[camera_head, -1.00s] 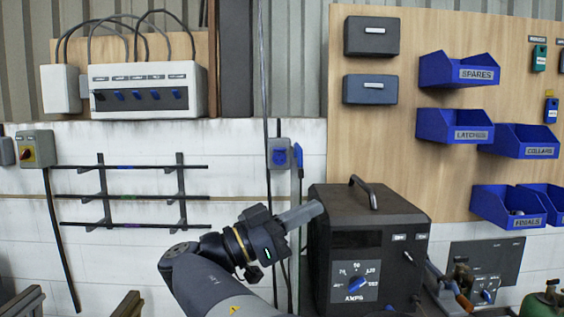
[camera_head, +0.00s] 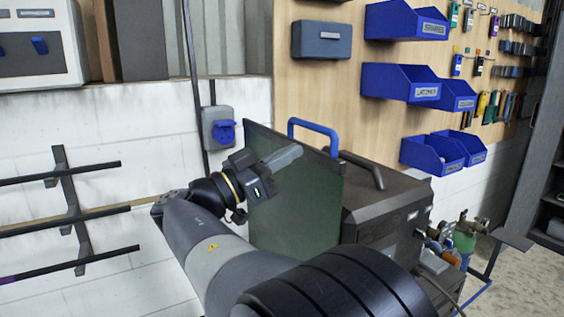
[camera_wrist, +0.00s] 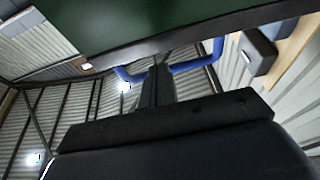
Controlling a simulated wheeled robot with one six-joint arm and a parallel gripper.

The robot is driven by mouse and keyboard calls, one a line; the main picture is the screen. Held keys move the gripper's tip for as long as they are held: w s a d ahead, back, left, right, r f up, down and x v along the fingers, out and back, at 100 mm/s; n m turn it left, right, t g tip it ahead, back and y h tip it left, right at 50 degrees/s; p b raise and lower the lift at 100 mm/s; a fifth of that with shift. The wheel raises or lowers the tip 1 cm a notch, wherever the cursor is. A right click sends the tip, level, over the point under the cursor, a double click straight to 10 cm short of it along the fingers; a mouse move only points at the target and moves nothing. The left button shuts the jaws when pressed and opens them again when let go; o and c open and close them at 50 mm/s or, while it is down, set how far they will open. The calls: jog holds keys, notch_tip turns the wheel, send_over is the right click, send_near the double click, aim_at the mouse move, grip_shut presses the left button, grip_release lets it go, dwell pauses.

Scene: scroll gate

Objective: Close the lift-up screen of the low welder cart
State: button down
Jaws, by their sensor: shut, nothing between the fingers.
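The welder cart (camera_head: 385,215) is a dark box with a black carrying handle on top, right of centre in the head view. Its lift-up screen (camera_head: 295,215) is a dark green panel standing raised at the cart's left side, with a blue handle (camera_head: 315,126) on its top edge. My gripper (camera_head: 290,155) is shut and empty, in front of the screen's upper part in the head view. In the wrist view the green screen (camera_wrist: 165,22) fills the top, the blue handle (camera_wrist: 192,64) crosses behind my gripper (camera_wrist: 160,68). I cannot tell whether they touch.
A wall socket (camera_head: 219,128) with a blue cover is behind, left of the screen. A bar rack (camera_head: 68,210) is on the left wall. Blue bins (camera_head: 405,80) hang on the wooden board above the cart. A green bottle (camera_head: 465,238) stands right of the cart.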

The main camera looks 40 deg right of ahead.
jog(key=shift+p+x, duration=0.45)
jog(key=shift+x, duration=1.35)
